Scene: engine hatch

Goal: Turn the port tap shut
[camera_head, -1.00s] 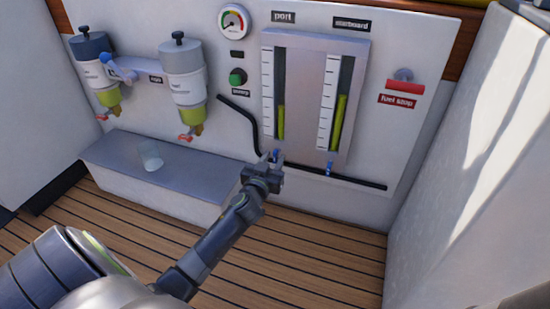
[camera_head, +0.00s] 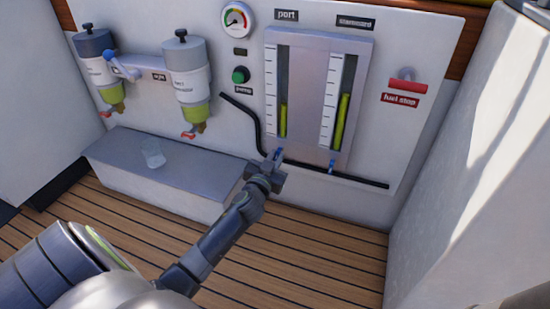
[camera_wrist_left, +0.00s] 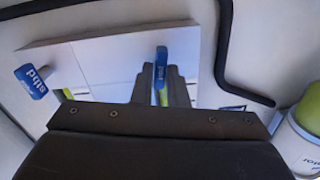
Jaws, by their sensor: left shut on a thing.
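The port tap is a small blue lever under the port sight gauge (camera_head: 283,95). In the left wrist view the port tap (camera_wrist_left: 161,66) shows its blue handle with a "port" label, pointing along the fingers. My left gripper (camera_head: 273,160) is shut on this lever; its fingers (camera_wrist_left: 162,90) stand on either side of it in the wrist view. The starboard tap (camera_head: 331,167) is a similar blue lever to the right, and it also shows at the left of the wrist view (camera_wrist_left: 32,82). My right gripper is not in view.
A black hose (camera_head: 355,183) runs beneath the gauges and up at left. Two filters (camera_head: 188,85) with red taps hang at the left above a grey ledge (camera_head: 205,177) with a clear cup (camera_head: 153,155). A red fuel stop handle (camera_head: 407,86) is at right.

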